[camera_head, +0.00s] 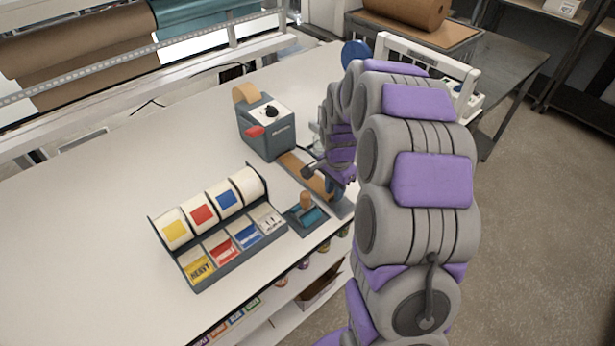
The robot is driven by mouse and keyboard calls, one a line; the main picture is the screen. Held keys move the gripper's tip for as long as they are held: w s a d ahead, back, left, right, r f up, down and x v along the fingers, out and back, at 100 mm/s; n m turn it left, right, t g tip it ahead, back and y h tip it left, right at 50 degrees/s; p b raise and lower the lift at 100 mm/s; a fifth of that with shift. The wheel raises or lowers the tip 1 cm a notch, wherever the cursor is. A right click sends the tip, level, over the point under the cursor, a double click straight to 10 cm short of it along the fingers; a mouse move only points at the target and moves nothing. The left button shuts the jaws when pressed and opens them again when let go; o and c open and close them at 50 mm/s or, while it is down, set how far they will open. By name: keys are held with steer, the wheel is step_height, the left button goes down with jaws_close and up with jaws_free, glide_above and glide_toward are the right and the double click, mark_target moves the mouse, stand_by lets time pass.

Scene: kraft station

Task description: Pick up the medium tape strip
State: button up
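A grey tape dispenser (268,130) with a brown roll on top and a red lever stands on the white table. A brown tape strip (297,168) lies on a long grey plate (340,208) in front of the dispenser. I cannot tell its size class, and my arm covers part of it. My gripper (318,171) is over or beside the strip at the dispenser's right. It is small and partly hidden by my arm, so its finger opening and any contact with the strip are unclear.
A label rack (225,225) with yellow, red, blue and white labels stands at front left. A stamp (306,207) on a teal pad sits beside it. Paper rolls (80,50) line the back. The table's left side (70,240) is clear. Shelves are below the front edge.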

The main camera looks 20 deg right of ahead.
steer(key=shift+c, duration=1.4)
steer(key=shift+d, duration=0.25)
jaws_close()
steer(key=shift+d+f, duration=0.1)
steer(key=shift+d, duration=0.5)
